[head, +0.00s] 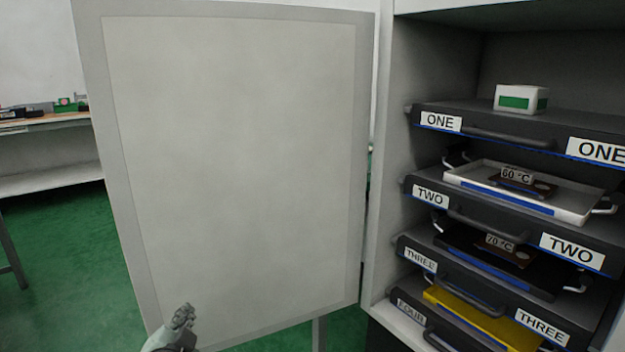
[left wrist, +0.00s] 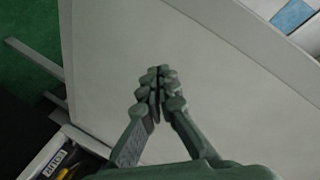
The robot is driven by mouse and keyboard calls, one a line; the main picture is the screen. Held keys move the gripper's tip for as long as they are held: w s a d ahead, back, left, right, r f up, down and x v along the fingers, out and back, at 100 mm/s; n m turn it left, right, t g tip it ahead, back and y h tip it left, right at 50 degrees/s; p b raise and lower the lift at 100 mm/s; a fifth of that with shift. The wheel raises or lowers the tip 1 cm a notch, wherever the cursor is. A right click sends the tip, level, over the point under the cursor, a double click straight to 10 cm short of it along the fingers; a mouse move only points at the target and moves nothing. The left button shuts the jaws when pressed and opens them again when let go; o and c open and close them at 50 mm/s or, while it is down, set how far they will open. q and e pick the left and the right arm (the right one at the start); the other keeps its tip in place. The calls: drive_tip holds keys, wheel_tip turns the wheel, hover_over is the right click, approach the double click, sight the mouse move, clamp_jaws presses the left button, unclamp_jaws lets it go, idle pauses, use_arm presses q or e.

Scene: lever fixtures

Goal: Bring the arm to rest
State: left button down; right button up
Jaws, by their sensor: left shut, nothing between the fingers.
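My left gripper (head: 184,315) is at the bottom of the head view, in front of the lower part of the open cabinet door (head: 235,165). In the left wrist view the gripper (left wrist: 158,80) has its fingers together with nothing between them, and the pale door panel (left wrist: 215,75) lies beyond the fingertips. I cannot tell whether the fingertips touch the door. My right gripper does not show in either view.
The cabinet at right holds drawers labelled ONE (head: 441,121), TWO (head: 430,196), THREE (head: 421,260) and FOUR (head: 411,312). A white and green box (head: 521,98) sits on the top one. A white tray (head: 583,214) lies below. A bench (head: 50,122) stands far left, with green floor (head: 65,240) clear before it.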

use_arm(q)
drive_tip(key=s+f+n+g, duration=0.3)
drive_tip(key=s+f+g, duration=0.3)
drive_tip(key=s+f, duration=0.6)
drive_tip(key=s+a+f+n+g+h, duration=0.1)
drive_tip(key=s+f+n+g, duration=0.2)
drive_tip(key=s+f, duration=0.9)
drive_tip(key=s+g, duration=0.3)
drive_tip(key=s, duration=0.2)
drive_tip(key=shift+s+h+p, duration=0.3)
drive_tip(key=shift+s+p, duration=0.1)
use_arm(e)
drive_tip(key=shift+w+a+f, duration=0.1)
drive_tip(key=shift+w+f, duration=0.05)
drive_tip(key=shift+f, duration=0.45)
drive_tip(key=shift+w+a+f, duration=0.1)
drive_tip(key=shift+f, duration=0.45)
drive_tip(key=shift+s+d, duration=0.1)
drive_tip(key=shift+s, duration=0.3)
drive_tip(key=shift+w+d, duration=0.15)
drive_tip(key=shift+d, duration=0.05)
